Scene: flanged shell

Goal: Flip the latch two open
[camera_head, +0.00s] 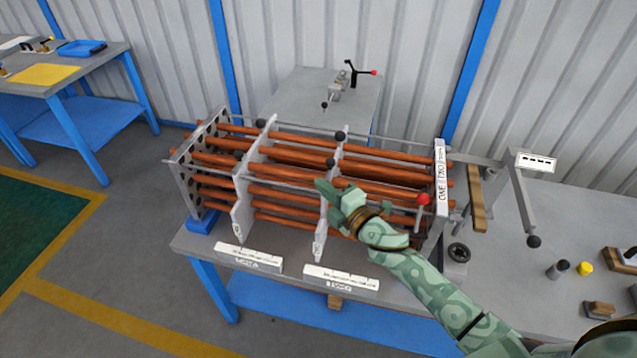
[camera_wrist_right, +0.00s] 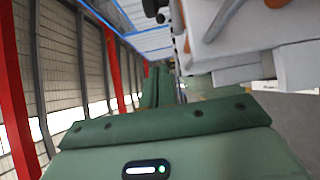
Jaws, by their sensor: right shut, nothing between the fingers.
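The flanged shell is a rack of copper-coloured tubes (camera_head: 290,158) running through grey plates on the table. Its right end plate (camera_head: 441,185) carries a label with ONE and TWO. A small lever with a red knob (camera_head: 423,199) stands just left of that plate. Black knobs (camera_head: 340,136) sit along the plates' upper edges. I cannot tell which part is latch two. My right gripper (camera_head: 326,190) is shut and empty, in front of the middle plate, hiding some of the tubes. Its green fingers also show in the wrist view (camera_wrist_right: 158,88). My left gripper is out of view.
A grey arm with a black knob (camera_head: 534,241) and a wooden bar (camera_head: 477,200) stand right of the shell. White labels (camera_head: 341,278) lie along the front edge. Small parts, including a yellow one (camera_head: 585,268), are at the right. A clamp (camera_head: 338,88) stands behind.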

